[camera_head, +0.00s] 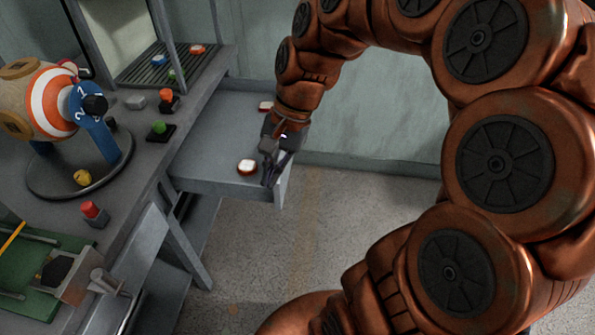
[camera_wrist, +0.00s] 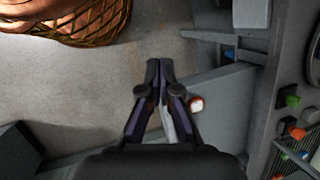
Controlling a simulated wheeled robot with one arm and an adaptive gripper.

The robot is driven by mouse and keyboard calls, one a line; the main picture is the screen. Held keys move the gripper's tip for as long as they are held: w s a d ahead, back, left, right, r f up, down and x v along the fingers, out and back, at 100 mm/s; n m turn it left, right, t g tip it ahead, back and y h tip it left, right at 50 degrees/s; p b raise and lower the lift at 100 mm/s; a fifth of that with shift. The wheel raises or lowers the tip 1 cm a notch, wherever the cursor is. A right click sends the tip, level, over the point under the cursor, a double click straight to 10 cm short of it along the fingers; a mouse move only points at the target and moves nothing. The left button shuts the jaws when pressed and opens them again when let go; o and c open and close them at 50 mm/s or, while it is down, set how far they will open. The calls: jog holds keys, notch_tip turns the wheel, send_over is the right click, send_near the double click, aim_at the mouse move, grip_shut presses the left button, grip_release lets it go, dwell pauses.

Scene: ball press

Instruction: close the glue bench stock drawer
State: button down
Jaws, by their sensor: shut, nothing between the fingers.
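The stock drawer (camera_head: 205,162) is a grey tray pulled out to the right from the bench. A red-and-white round piece (camera_head: 247,167) lies in it near the front, and another red-and-white piece (camera_head: 266,105) lies at its far side. My gripper (camera_head: 270,178) is shut and empty, pointing down at the outer front end of the drawer. In the wrist view my gripper (camera_wrist: 160,68) overlaps the drawer's front edge, with the drawer (camera_wrist: 225,88) to its right. I cannot tell whether the fingers touch the front panel.
The grey bench (camera_head: 140,150) carries a round drum on a blue stand (camera_head: 115,150), plus red (camera_head: 166,95) and green (camera_head: 158,127) buttons. A slatted tray (camera_head: 175,70) is at the back. A wall (camera_head: 380,130) stands behind. The floor (camera_head: 260,260) right of the bench is clear.

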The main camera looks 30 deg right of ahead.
jog(key=w+d+f+m+t+y+b, duration=0.1)
jog(key=w+d+f+m+t+b, duration=0.1)
jog(key=w+d+f+m+b, duration=0.5)
jog(key=d+f+m+t+y+b, duration=0.1)
jog(key=d+f+m+t, duration=0.2)
jog(key=d, duration=0.7)
jog(key=w+d+f+m+t+b, duration=0.1)
jog(key=w+d+f+m+b, duration=0.35)
jog(key=d+m, duration=0.35)
jog(key=n+b, duration=0.1)
jog(key=b, duration=0.1)
send_near(289, 164)
jog(key=shift+x, duration=2.95)
jog(key=shift+s+a+r, duration=0.1)
jog(key=shift+s+a, duration=0.05)
jog(key=shift+a, duration=0.05)
